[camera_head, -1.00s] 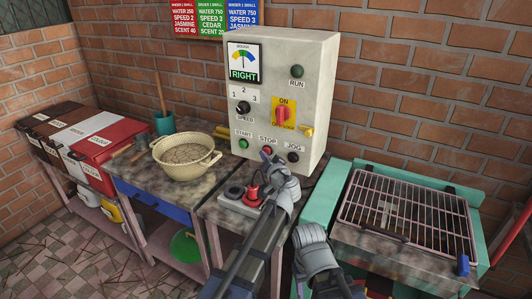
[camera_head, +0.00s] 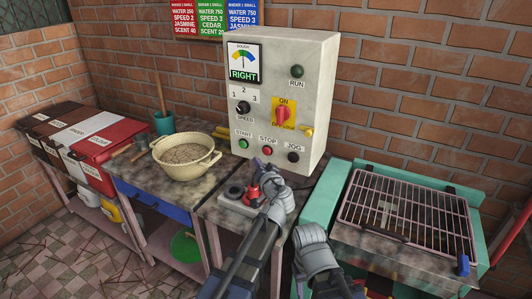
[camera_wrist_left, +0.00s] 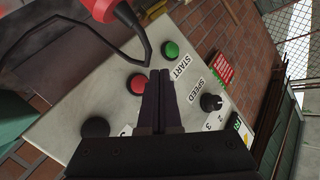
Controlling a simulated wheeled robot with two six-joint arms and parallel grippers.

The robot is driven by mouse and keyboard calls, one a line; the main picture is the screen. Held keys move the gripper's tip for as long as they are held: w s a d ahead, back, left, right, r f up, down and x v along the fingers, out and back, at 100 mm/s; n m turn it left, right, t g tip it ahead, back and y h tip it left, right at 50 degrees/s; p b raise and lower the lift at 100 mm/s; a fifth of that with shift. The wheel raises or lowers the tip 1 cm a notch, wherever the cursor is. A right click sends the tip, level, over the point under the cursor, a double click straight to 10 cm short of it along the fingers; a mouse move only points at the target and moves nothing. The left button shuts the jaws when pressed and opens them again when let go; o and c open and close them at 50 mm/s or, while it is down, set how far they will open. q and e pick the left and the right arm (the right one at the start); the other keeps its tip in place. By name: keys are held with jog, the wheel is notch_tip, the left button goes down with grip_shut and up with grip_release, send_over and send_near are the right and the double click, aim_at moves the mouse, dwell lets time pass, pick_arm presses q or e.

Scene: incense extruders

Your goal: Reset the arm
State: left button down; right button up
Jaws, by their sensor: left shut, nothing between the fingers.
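My left gripper (camera_head: 262,164) is shut and empty, in front of the lower part of the grey control box (camera_head: 313,95). Its closed fingers also show in the left wrist view (camera_wrist_left: 160,98), pointing toward the panel. There the red STOP button (camera_wrist_left: 137,83) lies just left of the fingertips and the green START button (camera_wrist_left: 171,50) lies beyond them. In the head view the fingertips are a little below the STOP button (camera_head: 267,151), apart from it. My right arm's grey link shows at bottom centre, but its gripper is not visible.
A red part (camera_head: 252,192) on a small base stands on the table beside my left gripper. A cream bowl (camera_head: 185,155) of brown material sits left of it. A wire rack (camera_head: 410,215) on a green-framed stand is at right. Lidded bins (camera_head: 85,140) stand far left.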

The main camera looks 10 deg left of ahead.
pick_arm(q)
jog(key=shift+s+a, duration=0.2)
jog(key=shift+s, duration=0.4)
jog(key=s+a+f+n+g+p, duration=0.15)
jog(key=s+f+g+p, duration=0.45)
jog(key=s, duration=0.6)
jog(key=s+d+f+m+g+h+p, duration=0.1)
jog(key=s+d+g+h, duration=0.2)
jog(key=s, duration=0.6)
jog(key=s+d+f+m+g+h+p, duration=0.2)
jog(key=s+d+g, duration=0.3)
jog(key=s, duration=0.4)
jog(key=shift+s+d+f+g+h, duration=0.25)
jog(key=shift+s+g+h, duration=0.15)
jog(key=shift+g, duration=0.1)
jog(key=c, duration=1.6)
grip_release()
jog(key=shift+w, duration=0.1)
